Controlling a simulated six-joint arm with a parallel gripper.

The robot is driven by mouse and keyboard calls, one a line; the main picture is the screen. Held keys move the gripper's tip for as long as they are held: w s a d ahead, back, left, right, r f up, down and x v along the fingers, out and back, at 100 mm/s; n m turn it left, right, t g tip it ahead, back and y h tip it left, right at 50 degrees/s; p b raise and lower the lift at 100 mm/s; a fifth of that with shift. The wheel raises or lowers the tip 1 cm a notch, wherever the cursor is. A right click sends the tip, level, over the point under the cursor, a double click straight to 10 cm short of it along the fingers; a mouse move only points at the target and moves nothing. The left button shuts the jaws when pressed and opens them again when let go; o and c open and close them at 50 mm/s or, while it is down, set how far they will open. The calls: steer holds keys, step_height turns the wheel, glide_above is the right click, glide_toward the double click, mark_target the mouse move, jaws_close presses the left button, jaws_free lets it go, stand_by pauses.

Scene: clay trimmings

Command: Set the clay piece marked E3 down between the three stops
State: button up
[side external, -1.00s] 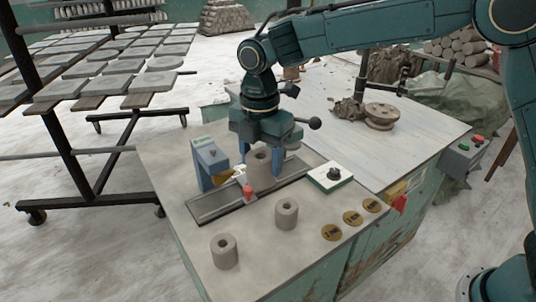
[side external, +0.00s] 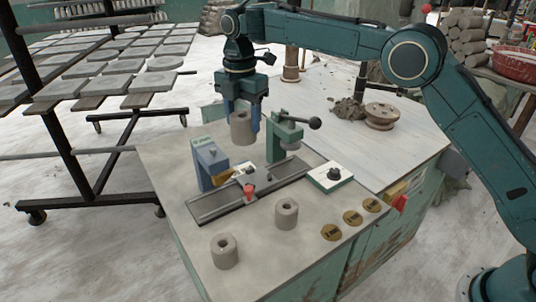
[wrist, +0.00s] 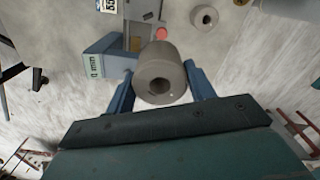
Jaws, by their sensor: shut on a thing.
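My gripper (side external: 242,122) is shut on a grey clay cylinder (side external: 243,128) with a hole through it, held upright in the air behind the fixture. In the wrist view the cylinder (wrist: 160,76) sits between the two blue fingers (wrist: 161,88). No E3 mark is readable on it. Below stands a fixture with a dark rail (side external: 215,204), a blue block (side external: 211,163), a green lever press (side external: 286,135) and a red-tipped pin (side external: 249,192). I cannot tell which of these parts are the three stops.
Two more holed clay cylinders stand on the bench front, one at the left (side external: 224,252) and one near the middle (side external: 286,214). A white box with a black knob (side external: 331,176) and several brass discs (side external: 352,218) lie to the right. A rack of slabs (side external: 75,75) is at the left.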

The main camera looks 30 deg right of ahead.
steer(key=w+d, duration=0.5)
steer(key=d, duration=0.1)
steer(key=shift+w+d+r, duration=0.25)
steer(key=shift+d, duration=0.05)
steer(key=shift+f, duration=0.15)
stand_by(0.4)
steer(key=shift+f, duration=9.8)
steer(key=shift+f, duration=0.15)
steer(key=o, duration=1.2)
steer(key=shift+c, duration=0.2)
